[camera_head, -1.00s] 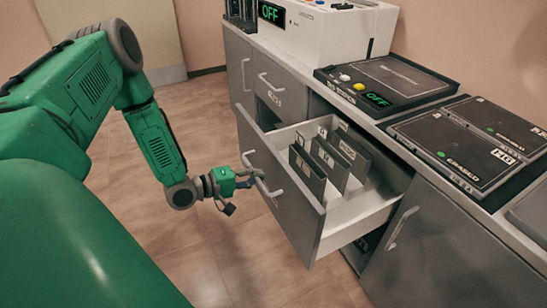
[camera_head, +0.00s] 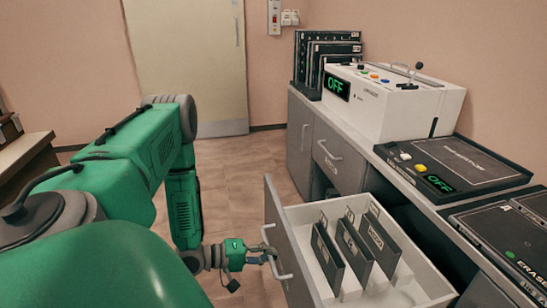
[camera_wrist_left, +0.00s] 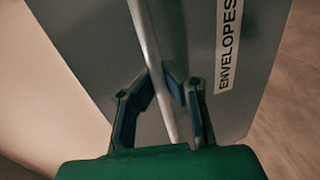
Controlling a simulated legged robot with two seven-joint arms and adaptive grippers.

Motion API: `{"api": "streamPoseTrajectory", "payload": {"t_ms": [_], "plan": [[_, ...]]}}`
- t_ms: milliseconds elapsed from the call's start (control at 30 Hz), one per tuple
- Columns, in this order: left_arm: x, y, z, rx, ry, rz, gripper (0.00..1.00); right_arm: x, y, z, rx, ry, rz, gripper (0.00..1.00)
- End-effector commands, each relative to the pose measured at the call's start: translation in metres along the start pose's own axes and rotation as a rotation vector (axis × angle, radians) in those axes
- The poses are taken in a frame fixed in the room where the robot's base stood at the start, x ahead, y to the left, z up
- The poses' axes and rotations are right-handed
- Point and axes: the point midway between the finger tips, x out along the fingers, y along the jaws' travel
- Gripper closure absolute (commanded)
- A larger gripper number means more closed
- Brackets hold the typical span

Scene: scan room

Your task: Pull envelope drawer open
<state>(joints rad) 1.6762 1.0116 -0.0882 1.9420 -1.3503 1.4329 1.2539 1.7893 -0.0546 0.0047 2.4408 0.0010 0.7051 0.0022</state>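The envelope drawer (camera_head: 318,274) is pulled well out of the grey cabinet, and several dark upright dividers (camera_head: 352,250) with pale labels show inside. Its front (camera_wrist_left: 90,60) carries an "ENVELOPES" label (camera_wrist_left: 229,45) in the left wrist view. My left gripper (camera_head: 268,255) is at the drawer's light metal handle (camera_head: 277,268). In the left wrist view the handle (camera_wrist_left: 150,50) runs between the two fingers (camera_wrist_left: 161,82), whose tips close in on it from both sides. My right gripper is in neither view.
On the counter stand a white machine (camera_head: 420,105) with a lit "OFF" display, a flat dark device (camera_head: 465,165) and a dark eraser unit (camera_head: 520,240). Another drawer (camera_head: 338,160) farther along is shut. Open floor (camera_head: 240,185) lies left of the cabinet.

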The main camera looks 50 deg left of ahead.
Motion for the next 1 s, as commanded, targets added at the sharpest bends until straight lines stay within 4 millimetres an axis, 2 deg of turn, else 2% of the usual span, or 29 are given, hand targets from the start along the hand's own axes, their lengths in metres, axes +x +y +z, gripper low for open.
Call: {"api": "streamPoseTrajectory", "payload": {"t_ms": [33, 233, 267, 300, 333, 733, 867, 1000], "plan": [[-0.003, -0.005, 0.005, -0.006, -0.012, -0.018, 1.00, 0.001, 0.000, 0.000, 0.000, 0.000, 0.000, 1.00], [-0.002, -0.005, 0.005, -0.006, -0.012, -0.018, 1.00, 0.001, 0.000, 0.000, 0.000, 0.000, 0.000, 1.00], [-0.002, -0.005, 0.005, -0.006, -0.012, -0.018, 0.92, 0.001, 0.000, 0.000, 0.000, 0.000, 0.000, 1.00], [-0.002, -0.005, 0.005, -0.006, -0.012, -0.018, 0.78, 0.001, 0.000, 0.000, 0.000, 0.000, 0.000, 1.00], [-0.002, -0.005, 0.005, -0.005, -0.011, -0.017, 0.69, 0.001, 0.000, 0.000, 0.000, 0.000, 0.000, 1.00], [-0.006, -0.003, 0.000, -0.003, -0.004, -0.007, 0.69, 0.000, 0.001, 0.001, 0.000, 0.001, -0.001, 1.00], [-0.025, -0.003, 0.000, -0.003, -0.002, -0.008, 0.69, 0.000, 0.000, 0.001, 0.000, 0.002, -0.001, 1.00], [-0.054, -0.003, 0.000, -0.004, -0.003, -0.008, 0.69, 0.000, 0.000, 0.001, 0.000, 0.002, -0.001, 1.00]]}}
